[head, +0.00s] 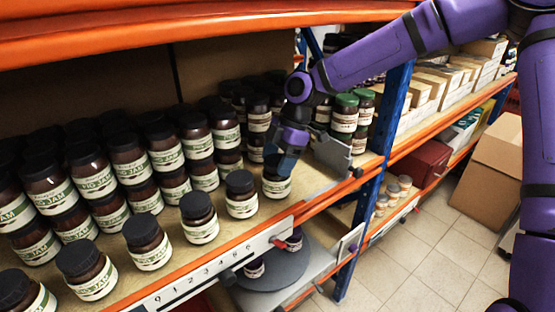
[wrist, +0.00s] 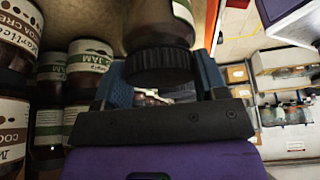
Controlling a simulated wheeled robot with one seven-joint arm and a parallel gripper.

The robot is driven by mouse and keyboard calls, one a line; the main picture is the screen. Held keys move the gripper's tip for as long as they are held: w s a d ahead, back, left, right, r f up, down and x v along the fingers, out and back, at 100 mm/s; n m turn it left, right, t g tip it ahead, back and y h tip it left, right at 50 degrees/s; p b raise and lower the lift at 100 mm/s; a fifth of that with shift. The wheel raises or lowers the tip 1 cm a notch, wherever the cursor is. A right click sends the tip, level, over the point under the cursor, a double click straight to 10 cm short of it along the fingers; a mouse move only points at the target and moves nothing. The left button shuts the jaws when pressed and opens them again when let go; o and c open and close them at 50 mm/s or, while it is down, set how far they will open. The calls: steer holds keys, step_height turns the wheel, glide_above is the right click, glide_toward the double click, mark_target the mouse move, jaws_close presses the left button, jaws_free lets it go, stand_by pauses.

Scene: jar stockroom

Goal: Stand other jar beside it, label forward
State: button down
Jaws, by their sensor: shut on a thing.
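My gripper (head: 284,158) reaches down to the right end of the front row on the shelf. It is shut on a dark-lidded jar (head: 277,188), whose cream label faces the shelf's front edge. In the wrist view the held jar's black lid (wrist: 160,66) sits between the blue fingers (wrist: 162,88). The jar's base is at or just above the shelf; I cannot tell if it touches. A similar jar (head: 241,206) stands upright just to its left, label forward, with a small gap between them. Another jar (head: 200,230) stands further left.
Stacked jam jars (head: 125,165) fill the shelf behind the front row. Green-lidded jars (head: 345,118) and a grey plate (head: 333,155) stand to the right, near a blue upright (head: 392,108). A numbered strip (head: 215,270) runs along the front edge. A grey turntable (head: 285,268) is below.

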steer(key=shift+f, duration=0.2)
stand_by(0.6)
steer(key=shift+c, duration=0.5)
jaws_free()
steer(key=r, duration=0.3)
steer(key=shift+s+d+r, duration=0.1)
steer(key=shift+s+r, duration=0.15)
steer(key=shift+r, duration=0.05)
steer(key=s+d+r, duration=0.1)
steer(key=s+d, duration=0.3)
steer(key=s, duration=1.1)
steer(key=shift+r, duration=0.15)
steer(key=shift+d, duration=0.1)
steer(key=shift+o, duration=0.5)
